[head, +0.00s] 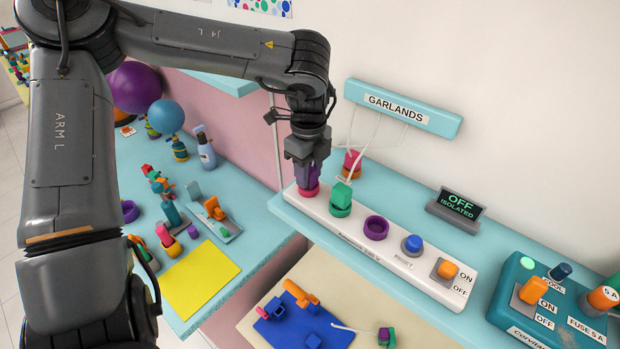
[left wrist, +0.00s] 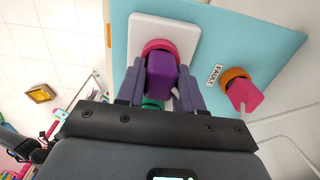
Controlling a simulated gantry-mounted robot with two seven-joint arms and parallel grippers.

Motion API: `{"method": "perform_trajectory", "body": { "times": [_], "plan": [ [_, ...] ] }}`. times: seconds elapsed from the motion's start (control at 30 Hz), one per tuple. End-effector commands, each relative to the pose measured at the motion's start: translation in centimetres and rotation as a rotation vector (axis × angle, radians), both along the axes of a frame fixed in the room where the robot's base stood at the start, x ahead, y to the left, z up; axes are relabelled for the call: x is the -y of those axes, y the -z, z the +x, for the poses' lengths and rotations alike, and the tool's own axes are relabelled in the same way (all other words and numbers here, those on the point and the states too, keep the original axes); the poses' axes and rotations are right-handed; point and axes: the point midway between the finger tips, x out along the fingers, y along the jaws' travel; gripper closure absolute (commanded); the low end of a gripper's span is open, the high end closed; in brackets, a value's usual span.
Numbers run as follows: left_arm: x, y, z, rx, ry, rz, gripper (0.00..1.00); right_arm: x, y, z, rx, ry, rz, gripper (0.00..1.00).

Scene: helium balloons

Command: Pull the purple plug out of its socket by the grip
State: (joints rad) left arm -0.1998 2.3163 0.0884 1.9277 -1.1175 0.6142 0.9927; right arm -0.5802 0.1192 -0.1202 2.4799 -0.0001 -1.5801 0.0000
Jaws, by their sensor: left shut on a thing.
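The purple plug (head: 307,176) is at the left end of the white socket strip (head: 400,262), at a pink socket ring (head: 309,191). It also shows in the left wrist view (left wrist: 162,75), with the pink ring (left wrist: 160,47) just beyond it. My left gripper (head: 308,158) reaches down from above and is shut on the purple plug, one finger on each side. Whether the plug is fully seated is hard to tell. On the same strip, a green plug (head: 341,194) stands in a green socket, and a purple socket ring (head: 376,228) is empty. My right gripper is not in view.
A blue button (head: 411,243) and an orange ON/OFF switch (head: 446,270) are farther right on the strip. A pink plug (left wrist: 245,95) stands in an orange socket beside a FAULT label. White cords hang from the GARLANDS box (head: 402,107). An OFF ISOLATED sign (head: 458,206) stands behind.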

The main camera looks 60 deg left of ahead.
Motion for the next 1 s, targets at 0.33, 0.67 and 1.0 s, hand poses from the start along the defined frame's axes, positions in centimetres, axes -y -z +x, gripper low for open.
{"method": "perform_trajectory", "body": {
  "times": [0.33,0.67,1.0],
  "plan": [
    [0.0,-0.3,0.0,0.001,0.0,0.0,1.0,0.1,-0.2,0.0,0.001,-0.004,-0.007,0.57],
    [0.0,-0.9,0.0,0.0,0.0,0.0,1.0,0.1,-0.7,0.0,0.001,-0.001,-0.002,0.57],
    [0.0,-1.8,0.0,0.001,0.0,0.0,1.0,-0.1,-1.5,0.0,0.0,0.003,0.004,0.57]
  ]
}}
